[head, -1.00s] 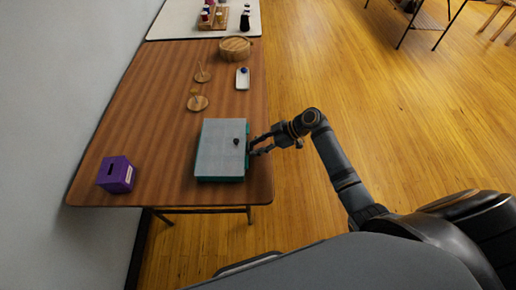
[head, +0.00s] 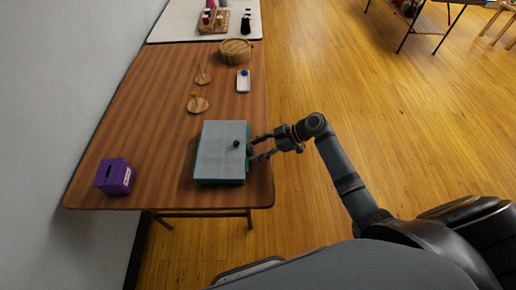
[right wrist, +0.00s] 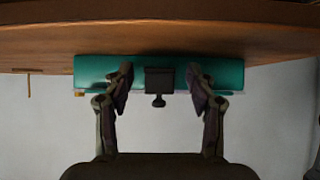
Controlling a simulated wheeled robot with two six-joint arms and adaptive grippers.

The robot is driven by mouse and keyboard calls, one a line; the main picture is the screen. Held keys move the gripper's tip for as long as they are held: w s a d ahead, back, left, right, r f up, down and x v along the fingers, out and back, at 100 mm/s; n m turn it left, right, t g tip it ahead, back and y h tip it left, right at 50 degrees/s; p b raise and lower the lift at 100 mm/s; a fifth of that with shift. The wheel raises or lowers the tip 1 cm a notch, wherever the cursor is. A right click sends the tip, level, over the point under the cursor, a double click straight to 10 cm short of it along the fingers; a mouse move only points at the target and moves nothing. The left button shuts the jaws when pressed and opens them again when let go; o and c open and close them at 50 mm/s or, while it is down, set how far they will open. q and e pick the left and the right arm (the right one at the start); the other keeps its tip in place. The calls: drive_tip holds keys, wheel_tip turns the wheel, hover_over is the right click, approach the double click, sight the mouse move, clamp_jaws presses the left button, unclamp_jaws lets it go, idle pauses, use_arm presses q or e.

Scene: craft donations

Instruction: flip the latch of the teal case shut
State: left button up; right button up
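The teal case (head: 221,153) lies on the near right part of the wooden table, its grey lid down flat, with a small dark knob showing near the lid's right edge. In the right wrist view the case's teal side (right wrist: 100,68) faces me. A dark latch (right wrist: 160,80) with a small stem stands at its middle; I cannot tell whether it is fastened. My right gripper (head: 251,149) is at the case's right side. Its fingers (right wrist: 160,72) are spread, one on each side of the latch, apart from it and holding nothing. My left gripper is out of view.
A purple box (head: 114,177) with a slot stands left of the case on the table (head: 150,130). Open floor lies to the right.

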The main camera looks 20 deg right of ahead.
drive_tip(key=shift+d, duration=0.1)
drive_tip(key=v, duration=1.2)
drive_tip(key=s+d+f+m+h+p, duration=0.1)
drive_tip(key=s+d+f+m+h, duration=0.2)
drive_tip(key=f, duration=0.6)
drive_tip(key=s+d+f+m+h, duration=0.15)
drive_tip(key=d+f+m, duration=0.25)
drive_tip(key=f, duration=0.6)
drive_tip(key=s+d+f+m+h+p, duration=0.1)
drive_tip(key=s+d+f+m+h, duration=0.2)
drive_tip(key=f, duration=0.6)
drive_tip(key=s+d+f+m+h, duration=0.1)
drive_tip(key=s+f+m+h, duration=0.2)
drive_tip(key=s+f, duration=0.75)
drive_tip(key=s+a+f+g, duration=0.1)
drive_tip(key=s+a+f, duration=0.2)
drive_tip(key=s, duration=0.6)
drive_tip(key=s+a+f+m+g+p, duration=0.1)
drive_tip(key=s+a+f, duration=0.2)
drive_tip(key=s, duration=0.7)
drive_tip(key=shift+s+a+f+h, duration=0.3)
drive_tip(key=shift+a+f+h, duration=0.05)
drive_tip(key=shift+a, duration=0.3)
